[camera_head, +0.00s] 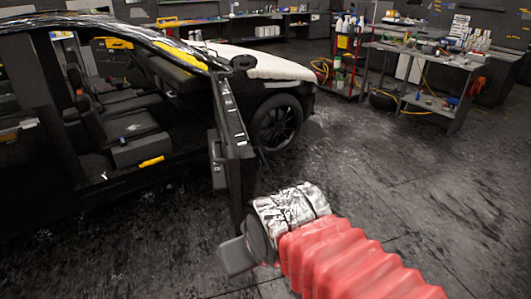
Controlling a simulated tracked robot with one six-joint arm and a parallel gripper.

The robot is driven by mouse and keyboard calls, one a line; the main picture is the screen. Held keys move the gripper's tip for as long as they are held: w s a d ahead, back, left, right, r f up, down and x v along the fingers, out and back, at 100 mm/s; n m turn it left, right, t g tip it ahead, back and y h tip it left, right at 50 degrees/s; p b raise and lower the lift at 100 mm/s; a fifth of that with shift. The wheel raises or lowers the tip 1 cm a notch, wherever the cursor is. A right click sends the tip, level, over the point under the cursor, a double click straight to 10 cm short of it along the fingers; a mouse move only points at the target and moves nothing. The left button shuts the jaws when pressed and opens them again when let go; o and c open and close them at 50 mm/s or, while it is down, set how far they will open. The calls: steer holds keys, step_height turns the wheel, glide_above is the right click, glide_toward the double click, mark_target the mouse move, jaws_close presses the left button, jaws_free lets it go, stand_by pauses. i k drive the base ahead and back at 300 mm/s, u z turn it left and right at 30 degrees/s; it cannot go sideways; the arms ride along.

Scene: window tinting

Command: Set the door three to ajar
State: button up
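A dark car door (229,125) stands swung wide open from the side of a black car (170,70), seen nearly edge-on. No number shows on it, so I cannot tell whether it is door three. The doorway beside it is open, with seats showing inside. My arm, in a red bellows sleeve, reaches in from the lower right to a silver-wrapped wrist. My gripper (238,257) is a dark grey shape beyond the wrist, low and near the door's lower end. Its fingers are not clear, and I cannot tell whether it touches the door.
A red tool cart (348,62) with bottles and a cluttered metal workbench (430,58) stand at the back right. A yellow hose hangs by the bench. The dark floor (400,175) to the right of the door is clear.

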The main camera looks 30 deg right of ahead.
mark_target(239, 178)
steer(key=i, duration=0.9)
steer(key=u, duration=0.05)
